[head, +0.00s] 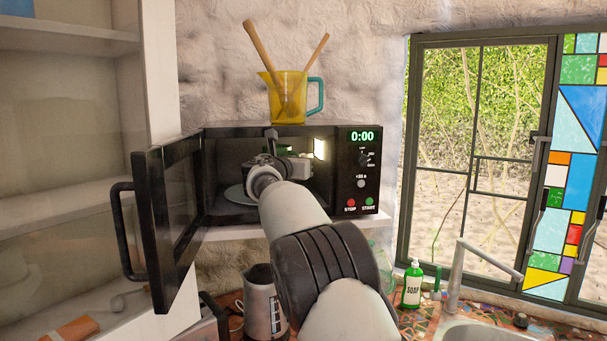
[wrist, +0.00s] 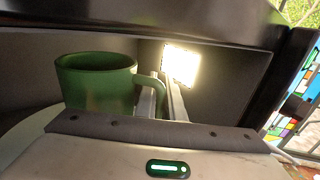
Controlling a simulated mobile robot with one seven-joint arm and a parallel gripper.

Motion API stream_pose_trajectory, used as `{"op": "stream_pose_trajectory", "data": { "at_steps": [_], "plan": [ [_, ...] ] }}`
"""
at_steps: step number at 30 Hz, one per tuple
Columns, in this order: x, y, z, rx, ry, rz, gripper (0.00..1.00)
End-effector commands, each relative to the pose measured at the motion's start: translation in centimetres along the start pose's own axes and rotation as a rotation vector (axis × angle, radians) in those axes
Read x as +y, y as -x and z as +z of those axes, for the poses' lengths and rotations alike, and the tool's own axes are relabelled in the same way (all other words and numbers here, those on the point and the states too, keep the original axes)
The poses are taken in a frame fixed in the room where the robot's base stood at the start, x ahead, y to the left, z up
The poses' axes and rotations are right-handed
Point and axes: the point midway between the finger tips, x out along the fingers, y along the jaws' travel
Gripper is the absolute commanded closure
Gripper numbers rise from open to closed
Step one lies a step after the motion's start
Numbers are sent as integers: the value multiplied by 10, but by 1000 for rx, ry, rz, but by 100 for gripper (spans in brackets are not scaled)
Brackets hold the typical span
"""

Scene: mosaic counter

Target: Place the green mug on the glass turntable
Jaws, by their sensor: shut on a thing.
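The green mug (wrist: 92,82) is upright inside the microwave in the wrist view, its handle on the right. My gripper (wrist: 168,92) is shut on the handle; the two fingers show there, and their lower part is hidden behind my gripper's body. In the head view my arm reaches into the microwave and hides most of the mug. The glass turntable (head: 236,194) shows as a pale disc on the microwave floor, left of my gripper. Its edge also shows under the mug's left side in the wrist view (wrist: 32,126). I cannot tell whether the mug's base touches it.
The microwave (head: 361,188) stands on a shelf with its door (head: 170,215) swung open to the left. A yellow jug (head: 288,100) with wooden utensils stands on top. A lit lamp panel (wrist: 181,64) is inside. Below are a kettle (head: 263,300) and a soap bottle (head: 412,288).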

Motion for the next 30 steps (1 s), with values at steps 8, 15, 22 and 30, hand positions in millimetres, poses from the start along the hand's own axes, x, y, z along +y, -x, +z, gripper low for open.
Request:
{"op": "stream_pose_trajectory", "data": {
  "at_steps": [8, 15, 22, 30],
  "plan": [
    [-1, 0, -25, -2, 0, 0, 100],
    [1, -3, -43, -5, -4, -1, 100],
    [1, -3, -44, -5, -4, 0, 100],
    [2, -3, -49, -1, -1, 0, 73]
  ]
}}
